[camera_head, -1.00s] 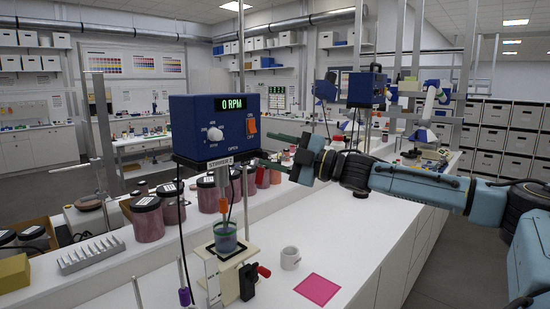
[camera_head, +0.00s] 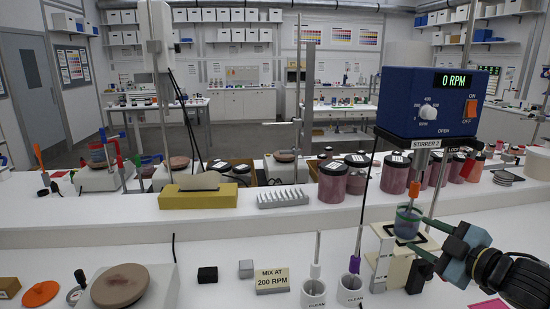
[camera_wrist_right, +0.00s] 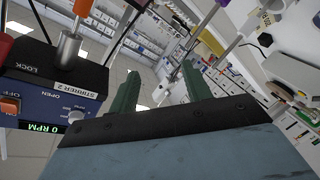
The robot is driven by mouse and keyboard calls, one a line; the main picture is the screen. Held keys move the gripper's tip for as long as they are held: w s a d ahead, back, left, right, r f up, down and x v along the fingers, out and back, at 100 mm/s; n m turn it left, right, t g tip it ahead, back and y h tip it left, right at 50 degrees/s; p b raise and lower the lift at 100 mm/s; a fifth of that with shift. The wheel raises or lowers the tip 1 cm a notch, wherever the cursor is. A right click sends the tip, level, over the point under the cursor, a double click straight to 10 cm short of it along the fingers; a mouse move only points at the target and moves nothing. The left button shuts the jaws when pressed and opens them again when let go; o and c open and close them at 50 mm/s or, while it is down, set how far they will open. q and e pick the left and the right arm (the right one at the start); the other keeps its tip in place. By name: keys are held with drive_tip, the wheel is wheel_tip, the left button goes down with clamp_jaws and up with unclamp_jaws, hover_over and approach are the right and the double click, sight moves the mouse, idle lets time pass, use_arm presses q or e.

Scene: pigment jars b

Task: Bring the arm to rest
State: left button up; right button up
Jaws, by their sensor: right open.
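My right gripper (camera_head: 426,238) comes in from the lower right, with its green fingers apart. In the head view it appears just right of the beaker under the stirrer; I cannot tell whether it touches anything. The right wrist view shows the two open fingers (camera_wrist_right: 160,65) with nothing held between them. The blue stirrer head (camera_head: 408,118) reads 0 RPM and stands above the beaker (camera_head: 407,224), which holds bluish content. In the right wrist view the stirrer head (camera_wrist_right: 55,98) is close by on the left. My left gripper is not in view.
Several pigment jars (camera_head: 332,181) stand behind the stirrer. Two white cups marked CLEAN (camera_head: 313,294) hold tools at the front. A sign (camera_head: 271,280) reads MIX AT 200 RPM. A round brown pad (camera_head: 120,286) and a yellow block (camera_head: 195,196) are further left.

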drive_tip(key=s+a+f+m+g+h, duration=0.2)
drive_tip(key=s+a+f+m+g, duration=0.15)
drive_tip(key=s+a+f, duration=0.45)
drive_tip(key=s+a+f+m+g+h, duration=0.2)
drive_tip(key=s+a+f+m+g, duration=0.15)
drive_tip(key=s+f, duration=0.75)
drive_tip(key=s+a+f+m+g+h, duration=0.15)
drive_tip(key=s+f+m+g, duration=0.3)
drive_tip(key=s, duration=0.75)
wheel_tip(320, 180, down, 27)
drive_tip(key=s+g+b, duration=0.2)
drive_tip(key=b, duration=0.2)
drive_tip(key=s+d+f+b, duration=0.2)
drive_tip(key=s+f+b, duration=0.1)
drive_tip(key=s+f, duration=1.3)
wheel_tip(320, 180, down, 4)
drive_tip(key=shift+s+d+r+g, duration=0.2)
drive_tip(key=shift+d+g, duration=0.1)
drive_tip(key=shift+g, duration=0.15)
drive_tip(key=shift+n, duration=0.25)
